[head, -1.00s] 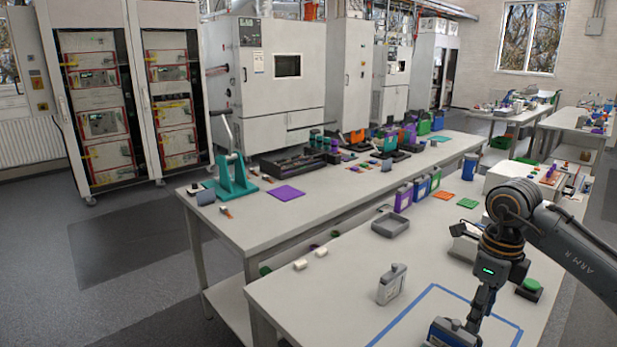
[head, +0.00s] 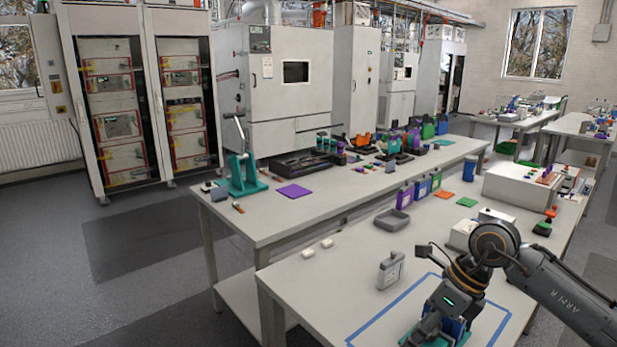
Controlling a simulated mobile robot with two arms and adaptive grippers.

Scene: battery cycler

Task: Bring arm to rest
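My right arm (head: 575,292), marked ARM R, comes in from the right over the near table. Its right gripper (head: 422,338) points down at the bottom edge of the head view, inside the blue taped outline. A teal piece (head: 408,335) and a blue item (head: 457,328) show right beside the gripper. The fingertips are cut off or hidden, so I cannot tell whether it is open or holds anything. My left gripper is not in view.
On the near table (head: 310,285) a grey bottle-shaped case (head: 390,270) stands left of my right arm. A grey tray (head: 392,220), several coloured cases and a white box (head: 525,187) are farther back. The front left of the table is mostly clear.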

